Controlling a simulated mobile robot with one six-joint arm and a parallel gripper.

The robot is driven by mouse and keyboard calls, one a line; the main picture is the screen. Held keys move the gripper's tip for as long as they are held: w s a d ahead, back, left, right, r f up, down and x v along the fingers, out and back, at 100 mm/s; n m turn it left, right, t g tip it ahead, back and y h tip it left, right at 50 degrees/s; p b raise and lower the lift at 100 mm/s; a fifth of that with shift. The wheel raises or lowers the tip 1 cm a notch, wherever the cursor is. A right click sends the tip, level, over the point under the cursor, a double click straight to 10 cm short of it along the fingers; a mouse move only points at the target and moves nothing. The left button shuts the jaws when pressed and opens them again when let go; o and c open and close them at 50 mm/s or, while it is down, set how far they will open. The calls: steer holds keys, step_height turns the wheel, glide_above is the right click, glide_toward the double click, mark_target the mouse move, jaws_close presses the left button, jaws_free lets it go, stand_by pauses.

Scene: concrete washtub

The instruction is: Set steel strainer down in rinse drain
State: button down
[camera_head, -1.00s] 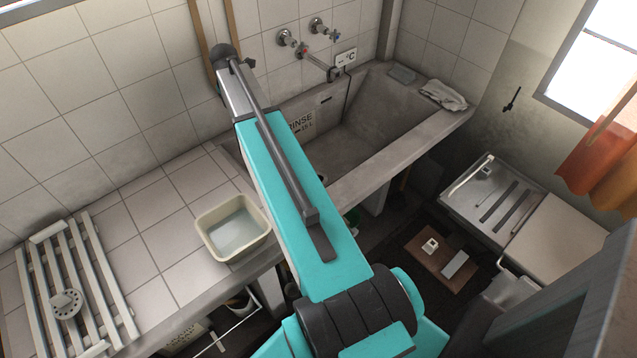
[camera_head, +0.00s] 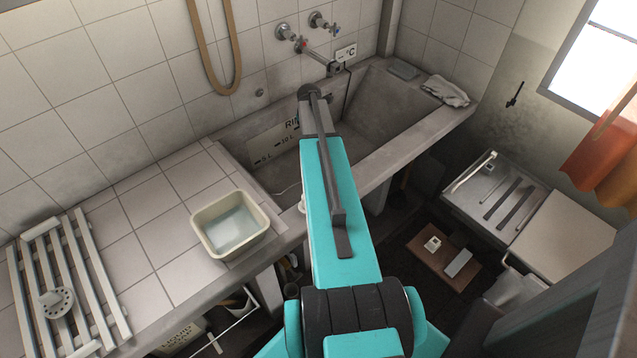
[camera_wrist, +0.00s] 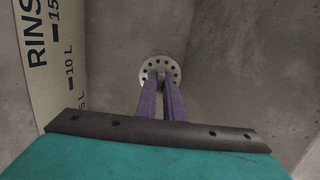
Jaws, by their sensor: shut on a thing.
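The steel strainer (camera_wrist: 147,68) is a round grey disc with a ring of holes, in the upper middle of the wrist view. My gripper (camera_wrist: 161,80) has its two purple fingers shut on the strainer's middle. Both are inside the rinse tub, which also shows in the head view (camera_head: 262,165). No drain opening shows, and the strainer covers the floor behind it. I cannot tell whether the strainer touches the tub floor or hangs above it. In the head view my arm hides the gripper and strainer.
A volume scale marked RINSE (camera_wrist: 48,55) runs along the tub wall, left of the fingers. A cream basin of water (camera_head: 230,225) stands on the tiled counter. A slatted rack (camera_head: 85,270) holds a pale round holed piece (camera_head: 57,301). Taps (camera_head: 318,45) project from the wall above the tub.

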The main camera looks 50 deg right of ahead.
steer(key=shift+f, duration=0.35)
steer(key=shift+f, duration=0.1)
steer(key=shift+f+p, duration=0.7)
steer(key=shift+f, duration=2.35)
steer(key=shift+f+p, duration=0.4)
steer(key=shift+f, duration=1.45)
steer(key=shift+f, duration=0.15)
steer(key=c, duration=1.9)
jaws_free()
steer(key=shift+o, duration=0.2)
steer(key=shift+r, duration=0.25)
